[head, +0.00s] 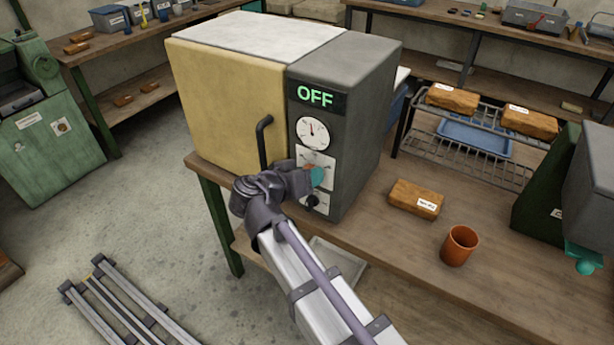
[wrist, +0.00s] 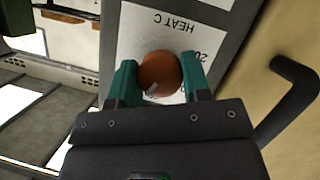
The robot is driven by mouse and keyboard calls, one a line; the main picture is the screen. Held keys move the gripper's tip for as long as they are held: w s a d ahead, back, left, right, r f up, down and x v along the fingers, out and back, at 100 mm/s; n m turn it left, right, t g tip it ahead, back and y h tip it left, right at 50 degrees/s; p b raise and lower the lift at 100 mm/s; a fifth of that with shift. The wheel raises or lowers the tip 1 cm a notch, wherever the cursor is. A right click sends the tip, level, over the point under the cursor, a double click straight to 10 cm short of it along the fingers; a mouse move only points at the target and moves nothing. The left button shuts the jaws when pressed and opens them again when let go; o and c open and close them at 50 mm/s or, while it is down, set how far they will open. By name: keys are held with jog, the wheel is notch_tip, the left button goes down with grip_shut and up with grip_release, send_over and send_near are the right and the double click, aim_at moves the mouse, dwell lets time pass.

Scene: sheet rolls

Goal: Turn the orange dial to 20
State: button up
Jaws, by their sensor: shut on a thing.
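The orange dial (wrist: 160,72) sits on a pale panel (wrist: 205,42) with the printed words "HEAT C" and a partly hidden number starting "20", upside down in the wrist view. My gripper (wrist: 158,82) has its teal fingers on either side of the dial and is shut on it. A pale pointer mark shows near the dial's lower left edge in the wrist view. In the head view my gripper (head: 317,176) is at the front of the oven's grey control column (head: 345,110) and hides most of the dial. The display (head: 316,96) reads OFF.
A round gauge (head: 312,133) is above the dial and a black knob (head: 311,201) below it. The oven's curved door handle (head: 263,140) stands close beside my gripper. A brick (head: 416,199) and an orange cup (head: 460,245) stand on the bench at right.

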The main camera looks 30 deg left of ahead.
jog(key=n, duration=0.1)
jog(key=n+h+b, duration=0.1)
jog(key=shift+f+n+t+h, duration=0.25)
jog(key=shift+n+t+h, duration=0.05)
jog(key=n+h+b, duration=0.1)
jog(key=n+b, duration=0.1)
jog(key=shift+n+t, duration=0.3)
jog(key=shift+n, duration=0.1)
jog(key=n+t+h+b, duration=0.1)
jog(key=n+b, duration=0.1)
jog(key=n, duration=0.1)
jog(key=n+t+h+b, duration=0.1)
jog(key=n+b, duration=0.1)
jog(key=n, duration=0.1)
jog(key=shift+f, duration=0.1)
jog(key=n+t+b, duration=0.1)
jog(key=n+b, duration=0.1)
jog(key=n, duration=0.2)
jog(key=shift+t, duration=0.4)
jog(key=n+t+y+b, duration=0.1)
jog(key=n, duration=0.3)
jog(key=shift+b, duration=0.35)
jog(key=n+t+y, duration=0.1)
jog(key=n, duration=0.1)
jog(key=n+t+y+b, duration=0.1)
jog(key=n, duration=0.2)
jog(key=shift+n+t+y+b, duration=0.35)
jog(key=shift+n+y, duration=0.85)
jog(key=shift+n, duration=1.3)
